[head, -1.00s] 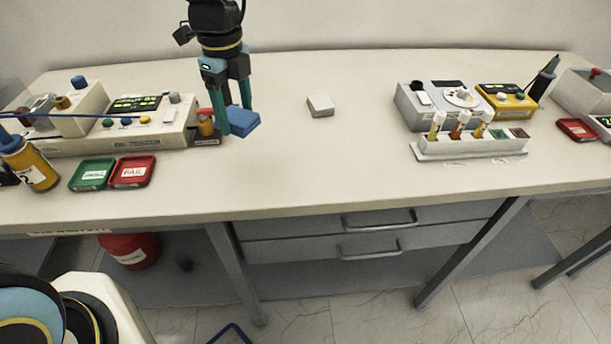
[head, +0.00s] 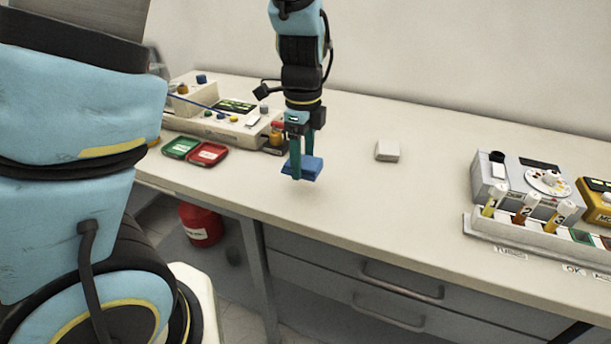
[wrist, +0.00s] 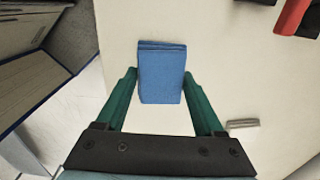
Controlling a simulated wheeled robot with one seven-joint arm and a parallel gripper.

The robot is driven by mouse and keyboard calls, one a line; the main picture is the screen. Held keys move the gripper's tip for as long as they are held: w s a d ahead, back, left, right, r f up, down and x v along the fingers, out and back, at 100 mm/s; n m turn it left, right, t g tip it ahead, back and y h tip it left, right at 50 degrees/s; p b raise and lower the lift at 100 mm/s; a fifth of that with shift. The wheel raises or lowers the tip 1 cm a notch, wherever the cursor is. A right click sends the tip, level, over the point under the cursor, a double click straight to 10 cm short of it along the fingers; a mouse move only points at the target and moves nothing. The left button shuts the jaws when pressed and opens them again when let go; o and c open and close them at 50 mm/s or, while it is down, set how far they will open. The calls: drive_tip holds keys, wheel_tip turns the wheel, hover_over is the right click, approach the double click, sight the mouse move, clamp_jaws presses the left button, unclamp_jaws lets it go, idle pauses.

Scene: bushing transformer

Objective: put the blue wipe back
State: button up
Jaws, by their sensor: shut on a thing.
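The blue wipe (head: 308,168) is a small folded blue block, held between the green fingers of my gripper (head: 301,170) above the bench top. In the wrist view the blue wipe (wrist: 162,73) sits between the two fingertips of my gripper (wrist: 161,85), with the pale bench behind it. A white pad (head: 387,151) lies on the bench to the right of my gripper. The wipe appears raised off the surface; the exact gap is hard to judge.
A beige test device (head: 225,125) stands at the left, with a green tray (head: 181,147) and a red tray (head: 208,154) in front. A grey device (head: 520,180) and a vial rack (head: 530,236) stand at the right.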

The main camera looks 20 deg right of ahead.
sight(303, 187)
drive_tip(key=shift+f+p, duration=0.3)
drive_tip(key=shift+f, duration=2)
drive_tip(key=shift+f, duration=0.2)
drive_tip(key=o, duration=1.5)
drive_tip(key=shift+c, duration=0.2)
drive_tip(key=shift+r, duration=0.1)
